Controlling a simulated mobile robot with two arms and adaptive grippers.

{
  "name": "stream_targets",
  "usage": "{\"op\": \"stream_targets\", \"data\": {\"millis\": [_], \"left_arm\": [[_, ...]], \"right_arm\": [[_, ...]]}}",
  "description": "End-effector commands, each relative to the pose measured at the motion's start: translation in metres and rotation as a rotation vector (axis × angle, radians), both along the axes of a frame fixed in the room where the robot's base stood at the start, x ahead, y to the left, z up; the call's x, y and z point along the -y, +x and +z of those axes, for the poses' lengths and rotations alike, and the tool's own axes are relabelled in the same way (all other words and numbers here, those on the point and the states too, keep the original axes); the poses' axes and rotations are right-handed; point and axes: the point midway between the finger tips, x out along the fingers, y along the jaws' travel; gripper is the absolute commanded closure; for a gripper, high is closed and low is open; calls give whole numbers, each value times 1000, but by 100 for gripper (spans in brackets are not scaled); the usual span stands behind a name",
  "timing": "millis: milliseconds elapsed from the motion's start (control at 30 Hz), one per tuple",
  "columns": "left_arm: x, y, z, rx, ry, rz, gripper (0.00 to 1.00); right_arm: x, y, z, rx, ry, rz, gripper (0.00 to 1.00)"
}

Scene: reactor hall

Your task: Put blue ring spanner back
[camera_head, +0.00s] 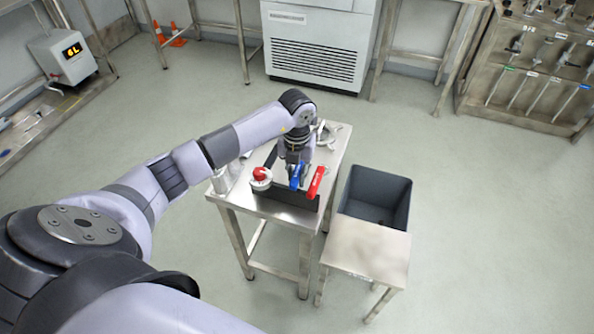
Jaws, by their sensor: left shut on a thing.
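My left gripper (296,170) reaches down over a black tray (292,198) on a small steel table (236,199). It is shut on a blue piece (296,177) that I take for the blue ring spanner. Only its blue part shows; its ring ends are hidden by the gripper or too small to tell. I cannot tell whether it touches the tray. A red piece with white marking (316,182) is just right of it, and a red and white round piece (261,176) is to the left. My right gripper is out of view.
A dark grey bin (400,196) and a low steel stand (370,249) are right of the table. A tool rack (482,82) with several hanging tools and coloured marks stands at the far right. A grey cabinet (317,52) stands at the back. Open floor lies between.

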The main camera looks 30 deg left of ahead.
Motion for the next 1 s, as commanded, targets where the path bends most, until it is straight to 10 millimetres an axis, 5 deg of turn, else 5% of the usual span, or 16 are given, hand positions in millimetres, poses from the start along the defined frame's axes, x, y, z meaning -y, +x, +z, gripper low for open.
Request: {"op": "stream_targets", "data": {"millis": [1000], "left_arm": [[0,0,-10,1,0,0,100]], "right_arm": [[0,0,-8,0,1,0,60]]}}
